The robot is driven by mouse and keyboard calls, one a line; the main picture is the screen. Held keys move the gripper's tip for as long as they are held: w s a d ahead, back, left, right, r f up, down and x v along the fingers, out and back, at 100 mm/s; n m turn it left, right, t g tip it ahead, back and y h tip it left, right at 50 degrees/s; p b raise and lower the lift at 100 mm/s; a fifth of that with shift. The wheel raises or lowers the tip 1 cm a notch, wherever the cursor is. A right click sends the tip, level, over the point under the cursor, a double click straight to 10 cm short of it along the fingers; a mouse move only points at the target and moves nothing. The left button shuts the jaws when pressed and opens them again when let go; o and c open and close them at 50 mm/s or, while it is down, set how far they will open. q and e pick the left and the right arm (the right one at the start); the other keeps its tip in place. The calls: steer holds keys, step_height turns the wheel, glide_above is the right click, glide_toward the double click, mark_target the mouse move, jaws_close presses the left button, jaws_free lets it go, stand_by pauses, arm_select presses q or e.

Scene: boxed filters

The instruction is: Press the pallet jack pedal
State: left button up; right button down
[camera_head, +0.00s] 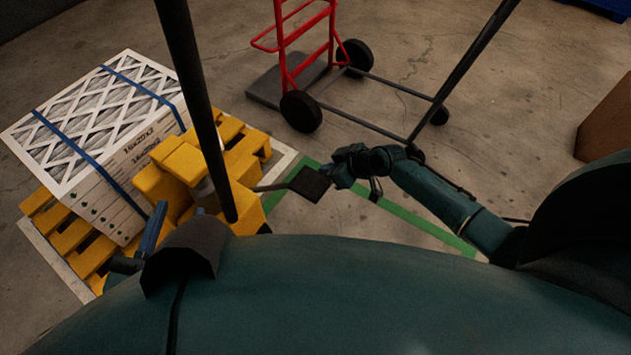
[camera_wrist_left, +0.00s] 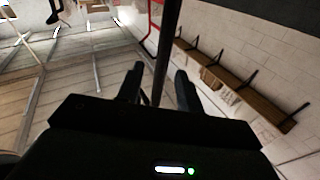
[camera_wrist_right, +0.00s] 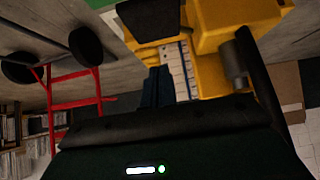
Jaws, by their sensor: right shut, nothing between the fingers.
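The yellow pallet jack (camera_head: 175,175) stands at the left with a tall black handle bar (camera_head: 195,90). Its pedal (camera_head: 310,184), a flat black plate on a thin arm, sticks out to the right. My right gripper (camera_head: 340,172) is shut and empty, right beside the pedal's right edge; I cannot tell if they touch. In the right wrist view the black pedal (camera_wrist_right: 150,18) lies just beyond the closed fingertips (camera_wrist_right: 157,75). My left gripper (camera_head: 155,228) is open, left of the handle bar. In the left wrist view a dark bar (camera_wrist_left: 167,45) shows between its spread fingers (camera_wrist_left: 158,80).
Strapped boxed filters (camera_head: 100,130) sit on a yellow pallet (camera_head: 85,250) at the left. A red hand truck (camera_head: 300,50) with black wheels stands behind the pedal. A brown box (camera_head: 608,125) is at the right. Green floor tape (camera_head: 420,222) runs below my right arm.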

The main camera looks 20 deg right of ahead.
mark_target(314, 172)
steer(key=b+x, duration=0.2)
steer(key=x, duration=0.4)
steer(key=shift+f+b, duration=0.15)
steer(key=shift+b, duration=0.25)
step_height(314, 172, down, 2)
steer(key=shift+s+d+f+b, duration=0.1)
steer(key=shift+f+b, duration=0.1)
steer(key=shift+b, duration=0.4)
steer(key=shift+f, duration=0.5)
arm_select(q)
steer(key=shift+w+d+n+t+h, duration=0.2)
steer(key=shift+d+n+t+h, duration=0.1)
steer(key=shift+d+n+t, duration=0.25)
steer(key=shift+a+r, duration=0.1)
steer(key=shift+b, duration=0.3)
arm_select(e)
steer(key=shift+f, duration=0.1)
